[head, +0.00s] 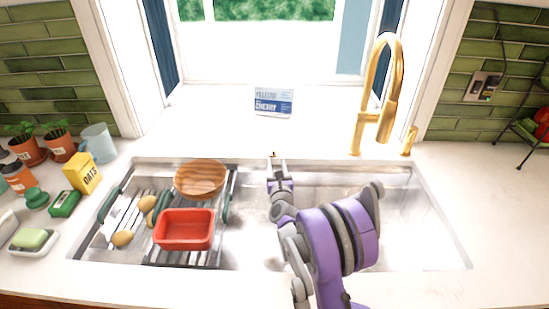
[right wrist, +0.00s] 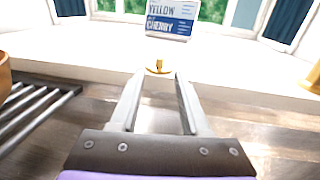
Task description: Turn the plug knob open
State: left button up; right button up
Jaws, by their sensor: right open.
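The plug knob (right wrist: 158,67) is a small gold knob on a round base at the sink's back rim. In the right wrist view it shows between and just beyond the tips of my right gripper (right wrist: 159,82). The jaws are open with nothing between them that I can see held. In the head view the knob (head: 273,154) shows right at the fingertips of my right gripper (head: 277,163), which reaches over the sink toward the back edge. Whether a finger touches the knob I cannot tell. My left gripper is out of view.
A drying rack (head: 228,182) with a wooden bowl (head: 200,177) and a red tub (head: 184,230) fills the sink's left side. A gold faucet (head: 389,90) stands at the back right. A blue and white card (head: 273,102) stands behind the knob. The right basin is clear.

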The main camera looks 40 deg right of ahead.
aim_at(273, 148)
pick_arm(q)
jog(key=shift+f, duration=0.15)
pick_arm(e)
jog(key=shift+v, duration=0.95)
